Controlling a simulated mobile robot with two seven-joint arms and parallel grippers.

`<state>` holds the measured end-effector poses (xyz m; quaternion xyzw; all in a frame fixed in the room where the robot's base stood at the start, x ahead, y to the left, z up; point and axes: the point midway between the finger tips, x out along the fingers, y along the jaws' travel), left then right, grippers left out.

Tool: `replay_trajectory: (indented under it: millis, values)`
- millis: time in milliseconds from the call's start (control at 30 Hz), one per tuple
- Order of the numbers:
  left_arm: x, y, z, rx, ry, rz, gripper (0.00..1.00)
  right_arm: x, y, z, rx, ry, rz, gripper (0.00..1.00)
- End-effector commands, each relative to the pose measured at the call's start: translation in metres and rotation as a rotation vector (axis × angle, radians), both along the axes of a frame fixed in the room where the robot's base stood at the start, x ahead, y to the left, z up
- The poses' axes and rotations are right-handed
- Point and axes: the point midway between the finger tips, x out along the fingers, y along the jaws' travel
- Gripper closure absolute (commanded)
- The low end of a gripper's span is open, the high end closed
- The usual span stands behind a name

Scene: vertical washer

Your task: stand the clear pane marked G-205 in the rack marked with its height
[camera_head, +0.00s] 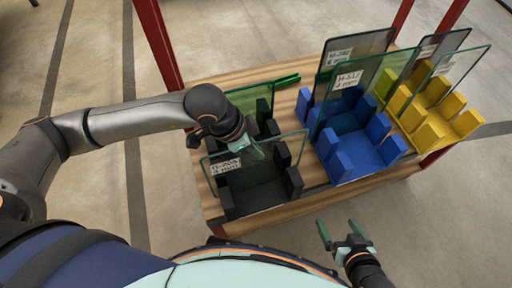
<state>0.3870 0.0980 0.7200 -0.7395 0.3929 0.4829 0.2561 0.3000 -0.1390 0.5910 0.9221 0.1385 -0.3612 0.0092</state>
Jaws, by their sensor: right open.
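A clear pane (284,150) with a white label (226,168) is upright at the front of the black rack (262,196). The label starts with G-20; its last digit is too small to be sure of. My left gripper (256,150) is at the middle of the pane's top edge and appears shut on it. Whether the pane's lower edge rests in the rack's slots is hard to tell. The blue rack (362,158) stands right of the black one, and the yellow rack (462,124) is at the far right. My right gripper (344,232) is open and empty in front of the table.
A clear pane labelled like H-512 (375,80) stands in the blue rack, with a dark labelled pane (370,45) behind. The yellow rack holds a clear pane (462,68) and a dark one (450,42). A green pane (252,97) is behind my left gripper. Red posts (158,42) edge the table (215,208).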

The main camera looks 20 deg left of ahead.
Motion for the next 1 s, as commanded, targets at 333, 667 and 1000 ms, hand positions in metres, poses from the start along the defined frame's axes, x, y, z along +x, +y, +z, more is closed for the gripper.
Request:
replay_trajectory:
  millis: [333,667,1000]
  values:
    - [0.0009,-0.0006,-0.0024,-0.003,-0.005,0.000,1.00,-0.0003,0.0001,-0.0057,-0.001,0.001,0.002,0.05]
    - [0.0003,-0.0002,-0.0028,-0.001,-0.002,-0.001,0.60,-0.0008,-0.0016,-0.0054,-0.008,0.000,0.007,0.05]
    - [-0.0006,0.0005,-0.0047,0.002,0.003,0.001,0.60,-0.0005,-0.0022,-0.0054,-0.010,0.000,0.008,0.05]
